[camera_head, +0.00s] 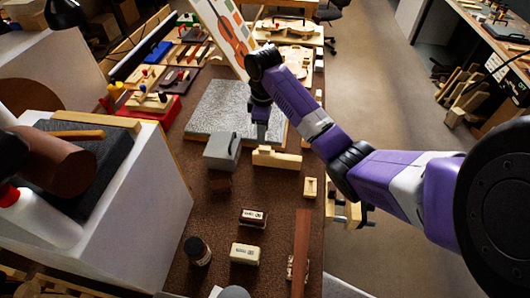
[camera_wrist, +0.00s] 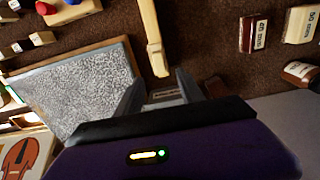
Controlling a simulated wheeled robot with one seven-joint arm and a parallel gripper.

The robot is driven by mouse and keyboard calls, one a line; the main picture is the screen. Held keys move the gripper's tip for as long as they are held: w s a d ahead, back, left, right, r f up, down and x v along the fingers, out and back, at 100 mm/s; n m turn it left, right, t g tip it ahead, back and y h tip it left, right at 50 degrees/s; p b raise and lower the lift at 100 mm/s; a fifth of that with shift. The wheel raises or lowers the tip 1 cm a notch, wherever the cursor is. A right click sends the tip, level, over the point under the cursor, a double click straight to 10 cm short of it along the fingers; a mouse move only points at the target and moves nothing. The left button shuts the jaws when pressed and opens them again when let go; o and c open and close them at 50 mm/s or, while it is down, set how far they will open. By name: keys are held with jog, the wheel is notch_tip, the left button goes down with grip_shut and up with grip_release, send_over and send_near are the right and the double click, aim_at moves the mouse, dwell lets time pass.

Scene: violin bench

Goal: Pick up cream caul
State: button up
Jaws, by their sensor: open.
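A cream block with dark lettering (camera_head: 245,253) lies on the brown bench top near the front; it also shows at the upper right of the wrist view (camera_wrist: 301,24). A pale wooden piece with a raised part (camera_head: 277,158) lies nearer my gripper; the wrist view shows it as a long bar (camera_wrist: 152,40). I cannot tell for certain which is the cream caul. My gripper (camera_head: 262,132) points down over the near edge of the grey speckled plate, just behind the pale wooden piece. In the wrist view its fingers (camera_wrist: 162,94) are apart, with a light patch between them.
A grey box (camera_head: 222,151) stands left of my gripper. The speckled plate (camera_head: 215,105) is bare. Bench space between the grey box and the blocks is mostly clear.

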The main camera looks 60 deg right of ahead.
aim_at(265, 148)
jog(key=shift+s+a+f, duration=0.1)
jog(key=shift+s+f, duration=0.15)
jog(key=shift+f, duration=1)
jog(key=shift+d+f+p, duration=0.15)
jog(key=shift+f+p, duration=0.2)
jog(key=shift+f, duration=1)
jog(key=shift+d+f+p, duration=0.1)
jog(key=shift+f+p, duration=0.2)
jog(key=shift+f, duration=1.05)
grip_shut()
